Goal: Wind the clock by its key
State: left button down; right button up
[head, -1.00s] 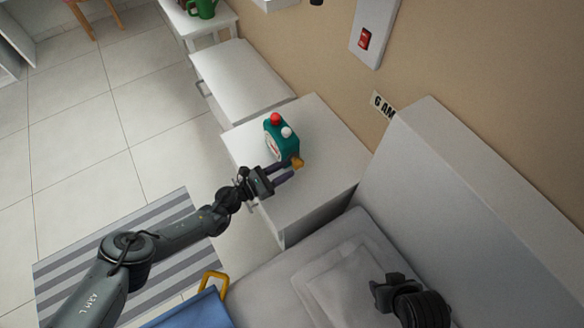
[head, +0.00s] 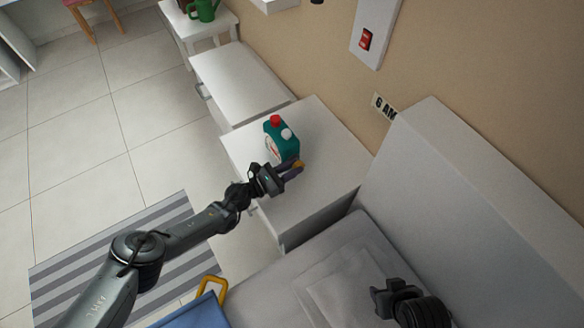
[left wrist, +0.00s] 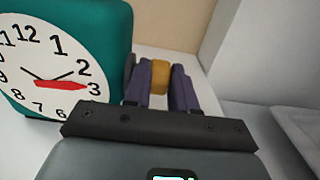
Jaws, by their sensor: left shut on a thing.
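The teal clock (head: 285,143) stands on the white bedside cabinet, with a red and a white knob on top. Its white face with black numerals and a red hand fills the left of the left wrist view (left wrist: 45,65). The yellow key (head: 300,163) sticks out from the clock's side. My left gripper (head: 293,169) is shut on the key; in the left wrist view its purple fingers stand on both sides of the key (left wrist: 160,76). My right gripper (head: 388,294) is over the bed, apart from the clock; its jaws are unclear.
The cabinet top (head: 325,150) around the clock is mostly clear. A green watering can (head: 204,10) stands farther back.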

pick_arm(q)
jog(key=shift+r+p, duration=0.15)
jog(key=shift+p, duration=0.25)
pick_arm(e)
jog(key=shift+r, duration=0.35)
pick_arm(q)
jog(key=g+y+p, duration=0.1)
jog(key=p, duration=0.2)
jog(key=r+y+p, duration=0.1)
jog(key=p, duration=0.2)
jog(key=g+y+p, duration=0.1)
jog(key=p, duration=0.2)
jog(key=shift+w+d+r+g+y, duration=0.15)
jog(key=shift+w+d+g+y, duration=0.05)
jog(key=shift+d+g+y, duration=0.1)
jog(key=shift+g+y+p, duration=0.4)
jog(key=shift+y+p, duration=0.3)
jog(key=shift+p, duration=0.15)
jog(key=shift+w+f+g+y+p, duration=0.1)
jog(key=shift+f+g+y+p, duration=0.2)
jog(key=shift+y, duration=0.2)
pick_arm(e)
notch_tip(320, 180, up, 11)
jog(key=shift+r, duration=0.2)
pick_arm(q)
jog(key=c, duration=1.3)
grip_release()
jog(key=shift+o, duration=0.5)
jog(key=shift+d, duration=0.1)
jog(key=shift+r, duration=0.1)
